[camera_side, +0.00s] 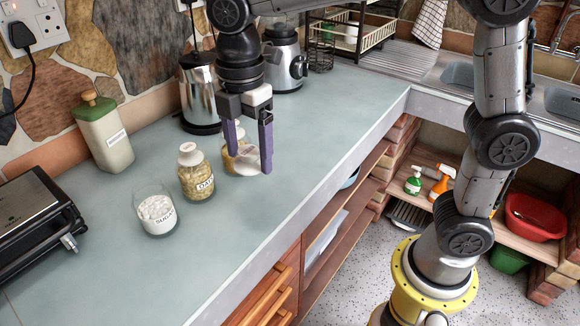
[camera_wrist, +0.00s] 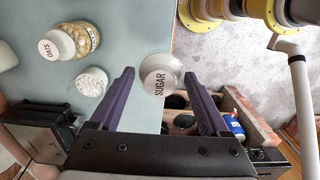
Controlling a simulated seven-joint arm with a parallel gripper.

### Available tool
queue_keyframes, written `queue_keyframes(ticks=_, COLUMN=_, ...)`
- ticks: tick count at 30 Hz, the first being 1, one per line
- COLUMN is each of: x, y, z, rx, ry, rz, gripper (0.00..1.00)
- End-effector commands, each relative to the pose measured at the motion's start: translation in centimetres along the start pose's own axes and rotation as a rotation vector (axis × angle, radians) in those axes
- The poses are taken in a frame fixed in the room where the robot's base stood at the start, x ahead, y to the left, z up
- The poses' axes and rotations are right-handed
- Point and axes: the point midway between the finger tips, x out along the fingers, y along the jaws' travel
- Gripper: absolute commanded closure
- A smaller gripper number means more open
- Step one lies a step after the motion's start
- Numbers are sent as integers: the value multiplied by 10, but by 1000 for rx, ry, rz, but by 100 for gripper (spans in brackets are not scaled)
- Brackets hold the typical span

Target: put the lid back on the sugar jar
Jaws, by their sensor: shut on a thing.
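The sugar jar (camera_side: 157,214) is a clear, lidless glass jar with white lumps and a SUGAR label, upright on the counter; it also shows in the wrist view (camera_wrist: 91,82). My gripper (camera_side: 249,160) is to the right of and farther back than the jar, above the counter. It is shut on the pale round lid (camera_wrist: 160,80), marked SUGAR, which sits between the purple fingertips in the wrist view. In the side view the lid (camera_side: 256,153) is partly hidden by the fingers.
The lidded oats jar (camera_side: 198,181) stands just behind and right of the sugar jar. Another jar (camera_side: 232,162) is partly hidden behind my gripper. A green canister (camera_side: 106,138), kettle (camera_side: 200,92), blender (camera_side: 284,65) and black appliance (camera_side: 30,230) surround them. The front counter is clear.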

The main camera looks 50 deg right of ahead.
Motion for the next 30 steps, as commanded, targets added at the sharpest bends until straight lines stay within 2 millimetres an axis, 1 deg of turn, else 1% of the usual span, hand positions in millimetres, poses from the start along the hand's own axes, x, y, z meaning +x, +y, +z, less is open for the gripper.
queue_keyframes(ticks=1, x=-4, y=16, z=-8, rx=0, ry=0, rz=1, gripper=76)
queue_keyframes(ticks=6, x=-16, y=58, z=-32, rx=3, ry=0, rz=0, gripper=76)
queue_keyframes(ticks=10, x=-21, y=88, z=-49, rx=4, ry=0, rz=0, gripper=76)
queue_keyframes(ticks=15, x=-22, y=122, z=-70, rx=9, ry=-1, rz=0, gripper=76)
queue_keyframes(ticks=21, x=-16, y=153, z=-92, rx=11, ry=0, rz=1, gripper=76)
queue_keyframes(ticks=25, x=-11, y=166, z=-103, rx=13, ry=0, rz=2, gripper=76)
queue_keyframes(ticks=30, x=-4, y=174, z=-110, rx=15, ry=0, rz=1, gripper=76)
